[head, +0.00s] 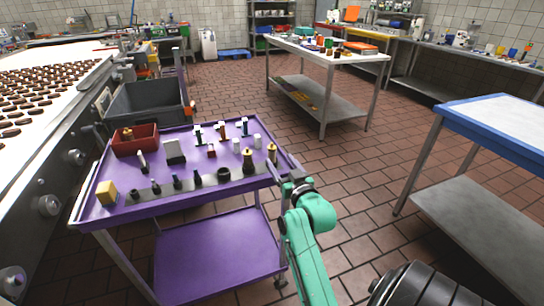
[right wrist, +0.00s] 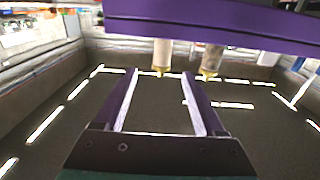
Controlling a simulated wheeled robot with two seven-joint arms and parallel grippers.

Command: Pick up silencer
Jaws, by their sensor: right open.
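Two upright fittings with brass-coloured tops stand near the right end of the purple cart (head: 190,198): one fitting (head: 248,160) and, to its right, another (head: 272,153). I cannot tell for sure which thing is the silencer. My right gripper (head: 277,172) is at the cart's right edge, close to the right-hand fitting. In the right wrist view, its open jaws (right wrist: 161,76) are empty. My left gripper is not in view.
The cart also holds a red bin (head: 135,141), a yellow block (head: 106,192), white cylinders (head: 257,142) and several dark fittings in a row. A grey crate (head: 148,106) stands behind it. A blue-edged table (head: 500,120) is at right, with open floor between.

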